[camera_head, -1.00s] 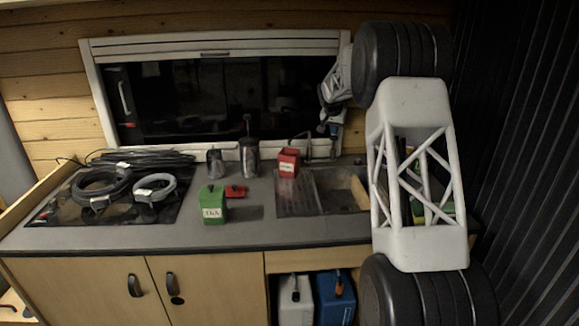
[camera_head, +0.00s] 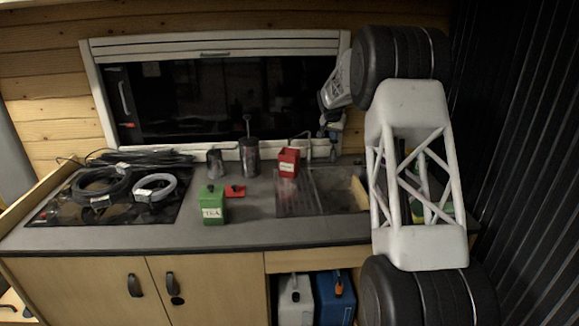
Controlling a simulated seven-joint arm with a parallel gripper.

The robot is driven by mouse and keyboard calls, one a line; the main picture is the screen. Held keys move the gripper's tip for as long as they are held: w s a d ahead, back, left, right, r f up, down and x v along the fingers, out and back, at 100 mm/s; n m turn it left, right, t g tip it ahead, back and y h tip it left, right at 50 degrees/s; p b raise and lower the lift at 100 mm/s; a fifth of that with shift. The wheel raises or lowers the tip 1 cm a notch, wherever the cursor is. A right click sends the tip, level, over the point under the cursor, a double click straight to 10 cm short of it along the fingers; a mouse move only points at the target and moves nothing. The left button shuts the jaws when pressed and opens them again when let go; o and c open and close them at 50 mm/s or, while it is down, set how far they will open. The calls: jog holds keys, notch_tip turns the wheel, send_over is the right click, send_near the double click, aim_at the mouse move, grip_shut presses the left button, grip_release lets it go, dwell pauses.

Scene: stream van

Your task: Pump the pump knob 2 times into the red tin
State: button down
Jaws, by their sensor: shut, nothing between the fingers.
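The red tin (camera_head: 288,162) stands upright on the counter at the left edge of the sink, with a pale label on its front. A thin tap (camera_head: 308,147) rises just behind and right of it. My gripper (camera_head: 327,133) is small in view, pointing down near the window's lower right corner, above and right of the red tin and close to the tap. It looks shut and holds nothing that I can see.
A green tin (camera_head: 213,205) and a small flat red piece (camera_head: 235,191) sit left of the sink (camera_head: 335,202). Two metal canisters (camera_head: 249,157) stand behind, one with a tall rod. Coiled cables (camera_head: 100,190) cover the hob. My arm fills the right side.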

jog(key=shift+f, duration=1.05)
jog(key=shift+r, duration=2.6)
jog(key=shift+f, duration=2.65)
jog(key=shift+r, duration=2.6)
jog(key=shift+r, duration=0.1)
